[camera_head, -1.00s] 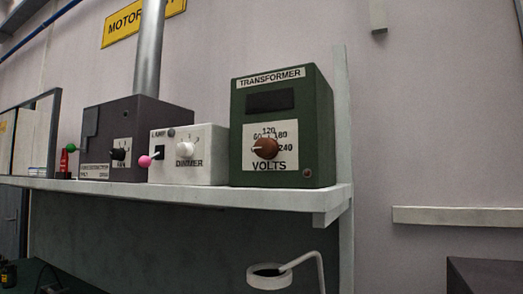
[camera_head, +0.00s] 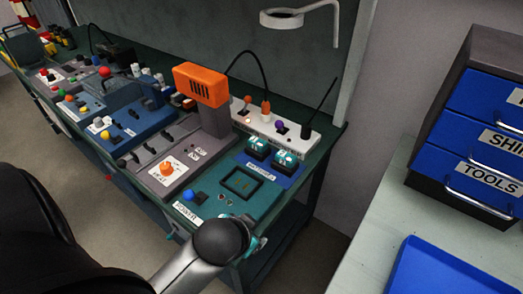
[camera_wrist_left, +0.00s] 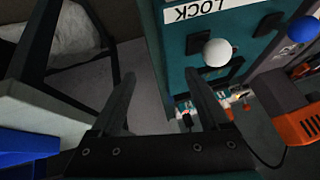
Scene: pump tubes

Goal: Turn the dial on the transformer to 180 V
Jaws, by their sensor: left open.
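The transformer and its dial are not visible in the current views. My left arm comes in from the lower left in the head view, and its dark wrist (camera_head: 222,240) is at the front corner of the bench; the fingers are hidden there. In the left wrist view my left gripper (camera_wrist_left: 163,95) is open with nothing between its two dark fingers. It is close to the teal panel (camera_wrist_left: 180,70) labelled LOCK, which has a white ball knob (camera_wrist_left: 217,52); contact cannot be told. My right gripper is not in view.
The bench holds an orange-topped machine (camera_head: 201,83), a teal POWER panel (camera_head: 265,205), a white strip with plugs (camera_head: 290,133) and several button boxes. A white lamp (camera_head: 282,18) hangs above. Blue drawers (camera_head: 485,115) and a blue tray (camera_head: 430,275) are on the right-hand table.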

